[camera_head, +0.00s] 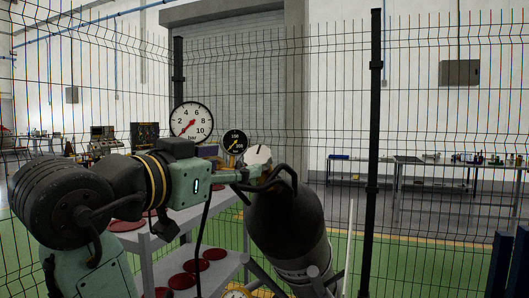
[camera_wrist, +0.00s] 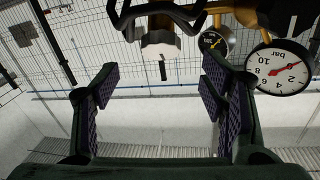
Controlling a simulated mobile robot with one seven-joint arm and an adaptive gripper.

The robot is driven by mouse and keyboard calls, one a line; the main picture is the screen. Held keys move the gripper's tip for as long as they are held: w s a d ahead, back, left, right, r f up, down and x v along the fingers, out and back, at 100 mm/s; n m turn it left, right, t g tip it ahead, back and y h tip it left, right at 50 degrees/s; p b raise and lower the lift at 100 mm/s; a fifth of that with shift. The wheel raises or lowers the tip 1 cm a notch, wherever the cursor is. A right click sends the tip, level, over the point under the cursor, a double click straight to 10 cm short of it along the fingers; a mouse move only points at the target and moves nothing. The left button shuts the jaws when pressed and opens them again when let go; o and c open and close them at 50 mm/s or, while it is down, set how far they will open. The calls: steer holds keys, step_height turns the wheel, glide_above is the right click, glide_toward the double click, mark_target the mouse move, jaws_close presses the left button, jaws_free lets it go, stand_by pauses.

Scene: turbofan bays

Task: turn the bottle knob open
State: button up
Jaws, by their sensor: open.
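The bottle (camera_head: 287,225) is a dark gas cylinder, tilted, right of centre in the head view. Its knob (camera_head: 257,156) is a pale silver piece at the top, beside a dark curved guard. In the wrist view the pale knob (camera_wrist: 160,50) shows at top centre, with a dark strip hanging below it. My gripper (camera_head: 245,174) comes from the left and is close to the knob; whether it touches is unclear. In the wrist view my gripper (camera_wrist: 160,88) is open and empty, its two ribbed pads wide apart, with the knob beyond and above the gap in the picture.
A large white bar gauge (camera_head: 191,120) with a red needle and a small black gauge (camera_head: 235,142) stand left of the knob. A grey shelf cart (camera_head: 228,266) with red discs is behind my arm. A wire fence with dark posts (camera_head: 374,150) stands behind; benches lie beyond.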

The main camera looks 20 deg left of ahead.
mark_target(255, 158)
steer(key=w+p, duration=0.1)
steer(key=w, duration=0.2)
steer(key=w+d+p, duration=0.1)
steer(key=w, duration=0.2)
steer(key=w+p, duration=0.1)
steer(key=w, duration=0.2)
steer(key=shift+w+d, duration=0.2)
steer(key=shift+d, duration=0.15)
steer(key=c, duration=1.2)
steer(key=shift+o, duration=0.2)
